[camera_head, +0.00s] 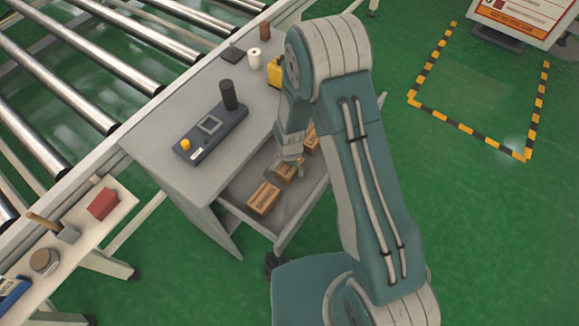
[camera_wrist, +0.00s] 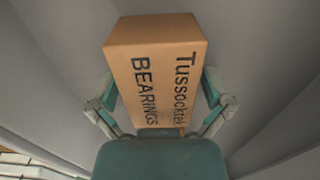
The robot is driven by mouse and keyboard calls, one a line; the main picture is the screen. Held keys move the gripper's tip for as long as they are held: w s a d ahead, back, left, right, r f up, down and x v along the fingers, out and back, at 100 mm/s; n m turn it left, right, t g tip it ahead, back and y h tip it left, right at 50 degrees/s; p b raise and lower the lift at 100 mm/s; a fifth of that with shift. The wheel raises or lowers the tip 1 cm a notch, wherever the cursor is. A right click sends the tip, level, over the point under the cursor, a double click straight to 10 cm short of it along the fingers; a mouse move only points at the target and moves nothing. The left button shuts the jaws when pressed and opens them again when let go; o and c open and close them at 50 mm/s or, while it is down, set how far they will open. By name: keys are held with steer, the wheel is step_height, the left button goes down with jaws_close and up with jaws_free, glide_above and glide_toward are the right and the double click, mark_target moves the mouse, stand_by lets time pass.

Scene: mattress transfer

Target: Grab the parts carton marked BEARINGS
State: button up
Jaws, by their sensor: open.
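The brown carton marked "BEARINGS" (camera_wrist: 155,75) fills the middle of the wrist view, its lettering running sideways. My gripper (camera_wrist: 162,98) is open, with one finger on each side of the carton; I cannot tell whether they touch it. In the head view, my gripper (camera_head: 291,158) reaches down into the open drawer (camera_head: 235,190), over the middle carton (camera_head: 286,174). My arm and gripper partly hide that carton. Its print is too small to read there.
One carton (camera_head: 263,199) lies nearer in the drawer and another (camera_head: 311,141) farther back. The grey cabinet (camera_head: 175,160) carries a control box (camera_head: 212,132), a dark cylinder (camera_head: 228,95) and a yellow item (camera_head: 274,73). A roller conveyor (camera_head: 70,95) runs behind.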

steer(key=c, duration=1.2)
steer(key=shift+o, duration=0.2)
